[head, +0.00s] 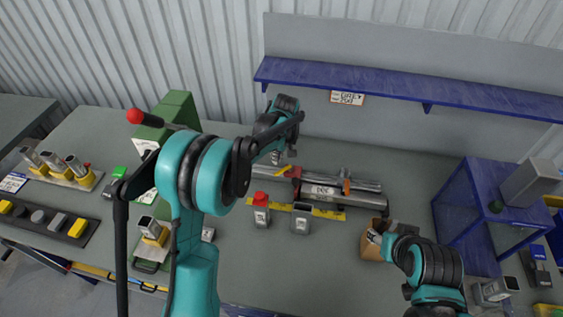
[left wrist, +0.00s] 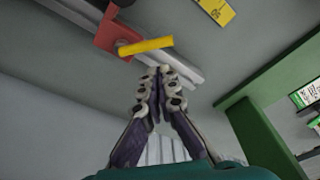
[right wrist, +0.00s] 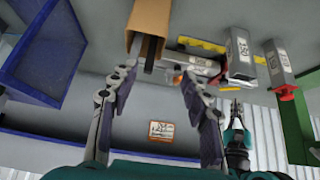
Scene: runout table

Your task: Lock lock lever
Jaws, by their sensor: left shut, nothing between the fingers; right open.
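The lock lever is a short yellow bar (left wrist: 146,46) on a red block (left wrist: 112,36) that sits on a grey rail (left wrist: 185,65). In the head view the yellow lever (head: 284,171) lies left of the red block (head: 295,173), at the left part of the rail assembly. My left gripper (left wrist: 161,72) is shut and empty, its fingertips close to the lever but appearing apart from it. In the head view the left gripper (head: 277,157) hangs just behind the lever. My right gripper (right wrist: 158,74) is open, near an open brown box (right wrist: 150,18); whether it touches the box is unclear.
The brown box (head: 371,247) stands on the table right of the rail. A red-capped container (head: 261,210) and a grey one (head: 301,219) stand in front of the rail. A green machine (head: 178,108) with a red-knobbed handle is at left, a blue stand (head: 487,205) at right.

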